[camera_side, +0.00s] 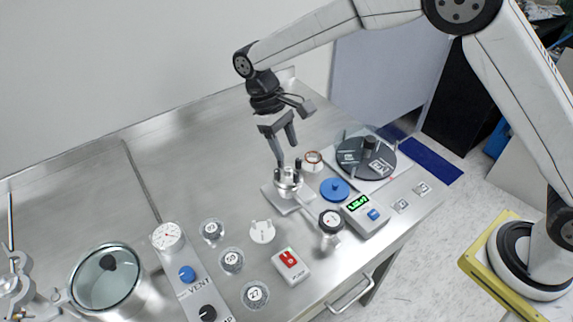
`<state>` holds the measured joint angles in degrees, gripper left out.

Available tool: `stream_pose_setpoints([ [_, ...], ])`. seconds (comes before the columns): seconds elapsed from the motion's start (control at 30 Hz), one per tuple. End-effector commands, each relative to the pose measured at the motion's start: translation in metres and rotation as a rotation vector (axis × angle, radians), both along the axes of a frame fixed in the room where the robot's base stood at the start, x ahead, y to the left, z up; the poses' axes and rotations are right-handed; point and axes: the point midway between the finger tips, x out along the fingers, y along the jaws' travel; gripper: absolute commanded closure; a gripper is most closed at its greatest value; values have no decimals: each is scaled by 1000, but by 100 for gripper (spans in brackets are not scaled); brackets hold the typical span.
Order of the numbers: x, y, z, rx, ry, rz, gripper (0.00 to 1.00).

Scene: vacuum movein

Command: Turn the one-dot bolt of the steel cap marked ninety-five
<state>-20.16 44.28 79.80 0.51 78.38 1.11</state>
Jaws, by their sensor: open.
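My gripper (287,155) is open and points down, its two fingers apart, just above a steel fixture (288,182) with dark upright posts. I cannot tell whether the fingertips touch it. Three round steel caps with number labels lie on the table at the front: one at the back (212,231), a middle one (231,261) and a front one (255,294) that seems to read 27. The other two numbers are too small to read surely, so I cannot tell which is ninety-five. Bolt dots are too small to see.
A blue disc (335,189), a gauge on a post (331,222), a green-display box (366,214) and a dark round plate (366,158) stand to the right. A red-switch box (291,265), vent panel (188,274) and glass-lidded pot (106,279) are in front. The back-left table is clear.

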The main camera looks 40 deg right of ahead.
Motion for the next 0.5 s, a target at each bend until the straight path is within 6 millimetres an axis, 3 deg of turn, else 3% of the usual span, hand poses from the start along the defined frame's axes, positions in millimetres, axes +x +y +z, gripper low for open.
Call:
stream_pose_setpoints([
  [0.5, 3, 1, 7, 2, 0, 4, 44],
])
